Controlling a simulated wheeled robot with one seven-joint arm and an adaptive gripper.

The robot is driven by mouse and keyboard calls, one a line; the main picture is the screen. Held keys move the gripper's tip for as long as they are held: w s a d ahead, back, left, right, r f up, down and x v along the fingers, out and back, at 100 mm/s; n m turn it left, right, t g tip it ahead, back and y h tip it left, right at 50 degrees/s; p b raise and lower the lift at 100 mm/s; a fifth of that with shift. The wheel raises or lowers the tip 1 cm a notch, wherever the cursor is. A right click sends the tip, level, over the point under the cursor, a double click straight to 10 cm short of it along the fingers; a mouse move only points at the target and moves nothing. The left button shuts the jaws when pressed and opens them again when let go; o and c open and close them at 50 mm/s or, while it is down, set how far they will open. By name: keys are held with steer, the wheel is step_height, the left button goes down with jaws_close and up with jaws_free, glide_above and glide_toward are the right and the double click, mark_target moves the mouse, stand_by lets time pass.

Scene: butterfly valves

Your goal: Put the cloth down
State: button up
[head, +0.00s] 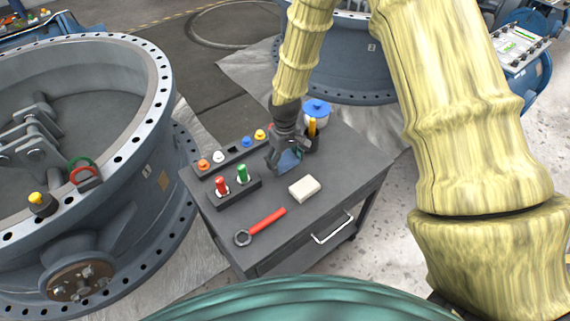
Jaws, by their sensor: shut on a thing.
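My gripper (280,162) points down over the dark top of the tool cart (335,212). It is shut on a small blue-grey cloth (290,159), which is partly hidden by the fingers. I cannot tell whether the cloth touches the cart top. A cream, block-like piece (304,188) lies on the cart to the right of and nearer than the gripper.
A red-handled wrench (262,226) lies near the front. A holder with red (222,186) and green (242,174) items stands left, before a row of coloured knobs. A large valve (150,130) borders the cart's left.

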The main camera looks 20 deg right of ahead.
mark_target(285, 160)
steer(key=shift+f, duration=1.2)
steer(key=shift+f, duration=0.15)
steer(key=o, duration=1.3)
steer(key=shift+r+b, duration=0.35)
steer(key=shift+r, duration=5.8)
